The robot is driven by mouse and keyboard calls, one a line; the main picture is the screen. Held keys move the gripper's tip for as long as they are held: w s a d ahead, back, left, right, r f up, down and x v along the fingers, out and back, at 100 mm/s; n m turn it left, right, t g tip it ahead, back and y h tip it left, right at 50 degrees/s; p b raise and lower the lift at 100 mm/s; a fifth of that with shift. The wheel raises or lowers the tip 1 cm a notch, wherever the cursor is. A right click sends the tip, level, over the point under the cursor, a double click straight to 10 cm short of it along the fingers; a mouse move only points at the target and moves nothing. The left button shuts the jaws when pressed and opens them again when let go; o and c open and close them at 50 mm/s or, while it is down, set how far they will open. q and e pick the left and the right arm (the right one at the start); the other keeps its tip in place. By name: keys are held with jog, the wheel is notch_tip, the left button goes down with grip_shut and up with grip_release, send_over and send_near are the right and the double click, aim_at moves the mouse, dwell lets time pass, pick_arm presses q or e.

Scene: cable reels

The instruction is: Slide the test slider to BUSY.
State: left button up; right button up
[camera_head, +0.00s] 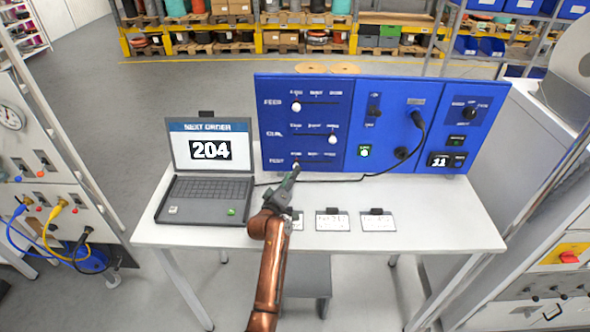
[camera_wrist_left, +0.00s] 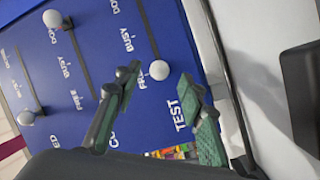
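The test slider's white round knob (camera_head: 296,165) is at the left end of the bottom slot on the blue panel (camera_head: 335,95). In the left wrist view the knob (camera_wrist_left: 159,70) sits beside the FREE label, near the TEST lettering (camera_wrist_left: 187,106); the BUSY label (camera_wrist_left: 127,40) is farther along the slot. My left gripper (camera_head: 292,173) is at the panel's lower edge. Its two green-grey fingers (camera_wrist_left: 158,80) are spread apart, with the knob showing between their tips; I cannot tell whether they touch it. My right gripper is not in view.
Above the test slot are the coil knob (camera_head: 332,139), toward the right, and the feed knob (camera_head: 296,106), at left. A laptop (camera_head: 209,172) showing 204 stands left on the white table (camera_head: 430,228). Cards (camera_head: 332,222) lie in front. A black cable (camera_head: 417,137) hangs at right.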

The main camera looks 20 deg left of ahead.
pick_arm(q)
jog(key=shift+w, duration=1.8)
jog(key=shift+c, duration=0.4)
grip_shut()
